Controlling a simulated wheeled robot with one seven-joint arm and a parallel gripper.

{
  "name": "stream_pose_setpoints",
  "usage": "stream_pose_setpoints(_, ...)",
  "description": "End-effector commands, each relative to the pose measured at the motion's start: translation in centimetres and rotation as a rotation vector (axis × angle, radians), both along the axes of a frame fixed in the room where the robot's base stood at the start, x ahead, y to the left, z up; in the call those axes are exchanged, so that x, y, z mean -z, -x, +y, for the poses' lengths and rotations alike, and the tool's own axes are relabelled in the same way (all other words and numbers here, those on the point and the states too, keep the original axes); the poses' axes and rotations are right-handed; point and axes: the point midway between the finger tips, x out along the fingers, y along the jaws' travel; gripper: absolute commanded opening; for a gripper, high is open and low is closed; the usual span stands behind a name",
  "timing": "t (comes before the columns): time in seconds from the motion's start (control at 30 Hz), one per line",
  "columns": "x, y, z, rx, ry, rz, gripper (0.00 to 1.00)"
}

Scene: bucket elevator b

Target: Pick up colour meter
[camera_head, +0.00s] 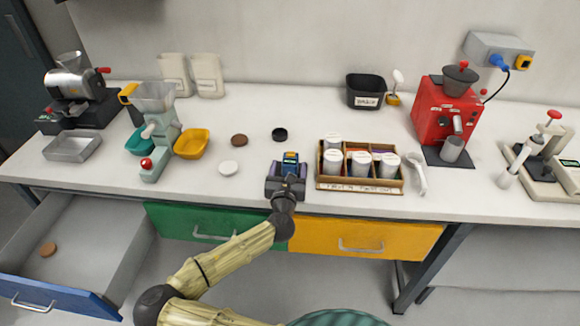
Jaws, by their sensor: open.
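A small dark device with a blue and yellow face, which looks like the colour meter (291,157), stands on the white counter near its front edge. My gripper (288,174) reaches over the front edge and is right at the device, covering its lower part. The jaws are open around or just in front of it; I cannot tell whether they touch it.
A wooden box (361,185) with several white-lidged jars stands close to the right. A white lid (228,168), a brown disc (239,140) and a black cap (279,134) lie to the left. A blue-fronted drawer (60,295) stands open at lower left.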

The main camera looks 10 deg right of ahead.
Motion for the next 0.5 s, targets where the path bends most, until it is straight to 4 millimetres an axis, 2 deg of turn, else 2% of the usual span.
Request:
stream_pose_setpoints(0.27,-0.1,-0.2,-0.2,0.003,0.000,0.000,0.69)
stream_pose_setpoints(0.5,-0.6,-3.1,-1.4,0.003,-0.002,0.000,0.69)
